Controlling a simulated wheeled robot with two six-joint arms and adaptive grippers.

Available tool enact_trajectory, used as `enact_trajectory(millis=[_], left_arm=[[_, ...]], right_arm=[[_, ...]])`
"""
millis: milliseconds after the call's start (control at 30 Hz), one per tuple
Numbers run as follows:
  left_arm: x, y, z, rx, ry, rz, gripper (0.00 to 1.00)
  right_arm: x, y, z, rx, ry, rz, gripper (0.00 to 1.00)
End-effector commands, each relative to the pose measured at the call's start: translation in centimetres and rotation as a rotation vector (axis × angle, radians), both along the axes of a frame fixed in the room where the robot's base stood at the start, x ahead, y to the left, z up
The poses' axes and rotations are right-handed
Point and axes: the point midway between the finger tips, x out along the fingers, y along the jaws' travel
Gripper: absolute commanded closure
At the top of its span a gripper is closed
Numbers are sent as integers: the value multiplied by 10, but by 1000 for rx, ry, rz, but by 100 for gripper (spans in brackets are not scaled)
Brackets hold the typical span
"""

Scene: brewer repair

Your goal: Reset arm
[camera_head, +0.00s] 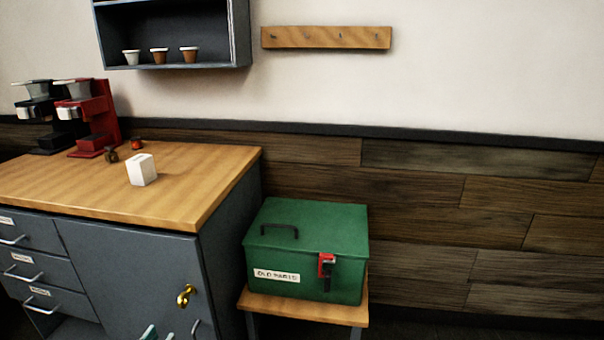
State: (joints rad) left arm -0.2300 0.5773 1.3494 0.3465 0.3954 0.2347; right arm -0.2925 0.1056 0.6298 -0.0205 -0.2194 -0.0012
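Only a small part of my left gripper (158,334) shows, at the bottom edge in front of the grey cabinet. Its greenish tip is cut off by the frame, so I cannot tell whether it is open or shut or holds anything. My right gripper is not in view. A red brewer (91,118) stands at the back left of the wooden counter (190,185), beside a black brewer (38,112). A white box-shaped item (141,170) sits on the counter, with small dark and red parts behind it.
A green lidded box (310,240) with a red latch and a label stands on a low wooden stool (290,311) right of the cabinet (130,265). A wall shelf (240,40) holds several cups. A wooden peg rail (325,38) hangs beside it. The counter's front right is clear.

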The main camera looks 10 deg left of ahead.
Motion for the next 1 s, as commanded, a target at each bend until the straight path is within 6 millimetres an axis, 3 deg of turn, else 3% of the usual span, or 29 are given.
enact_trajectory(millis=[67, 167, 267, 300, 400, 500, 600, 667, 700, 800, 1000], left_arm=[[-6, 9, -26, 57, 94, 21, 70], [-34, 26, -93, 140, 312, 73, 70], [-94, 30, -183, 196, 603, 119, 70], [-125, 26, -217, 209, 719, 128, 70], [-201, 3, -283, 220, 977, 126, 70], [-274, -31, -327, 210, 1188, 100, 70], [-337, -76, -355, 173, 1349, 61, 70], [-367, -110, -366, 132, 1415, 36, 70], [-379, -139, -371, 91, 1433, 17, 70], [-380, -140, -304, 82, 1432, 20, 70], [-385, -150, -225, 57, 1439, 22, 70]], right_arm=[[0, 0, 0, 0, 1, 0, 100], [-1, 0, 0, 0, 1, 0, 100], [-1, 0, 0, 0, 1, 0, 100], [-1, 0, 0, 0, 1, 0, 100], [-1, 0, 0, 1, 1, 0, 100], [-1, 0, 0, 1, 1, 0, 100], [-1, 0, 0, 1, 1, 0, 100], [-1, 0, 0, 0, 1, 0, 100], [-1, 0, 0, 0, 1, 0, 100], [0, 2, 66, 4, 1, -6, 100], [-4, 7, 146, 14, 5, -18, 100]])
